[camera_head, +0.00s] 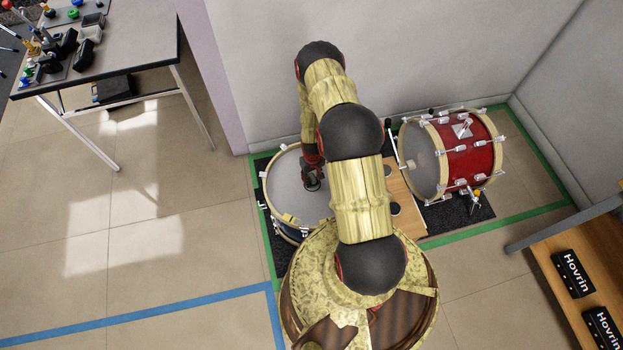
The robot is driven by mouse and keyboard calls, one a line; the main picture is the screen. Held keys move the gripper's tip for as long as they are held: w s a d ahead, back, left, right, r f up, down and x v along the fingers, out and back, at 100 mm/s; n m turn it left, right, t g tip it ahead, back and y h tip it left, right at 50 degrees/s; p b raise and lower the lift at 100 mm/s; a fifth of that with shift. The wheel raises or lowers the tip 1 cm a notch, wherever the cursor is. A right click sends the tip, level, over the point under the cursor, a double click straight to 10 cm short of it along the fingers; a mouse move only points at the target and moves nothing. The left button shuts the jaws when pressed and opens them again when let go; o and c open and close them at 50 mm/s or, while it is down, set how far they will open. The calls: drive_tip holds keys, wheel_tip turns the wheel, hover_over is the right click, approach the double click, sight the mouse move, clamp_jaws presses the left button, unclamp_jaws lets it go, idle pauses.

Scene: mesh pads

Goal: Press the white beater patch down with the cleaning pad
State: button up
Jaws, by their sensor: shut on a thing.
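My gripper (313,184) points down over the pale head of the left drum (285,187), which lies with that head facing up. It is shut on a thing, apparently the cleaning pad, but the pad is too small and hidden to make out. I cannot tell whether it touches the drum head. I cannot make out the white beater patch on this head; my arm covers the head's right part. A red bass drum (466,158) lies on its side to the right, with a lighter round area on its left-facing head.
A wooden board (402,205) with dark round things lies between the drums. Grey walls (440,60) stand behind. A cluttered table (130,50) is at upper left, and a wooden shelf with black boxes (573,275) at lower right. The tiled floor at left is clear.

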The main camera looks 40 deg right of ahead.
drive_tip(key=shift+r+p, duration=1.75)
drive_tip(key=shift+r, duration=1.35)
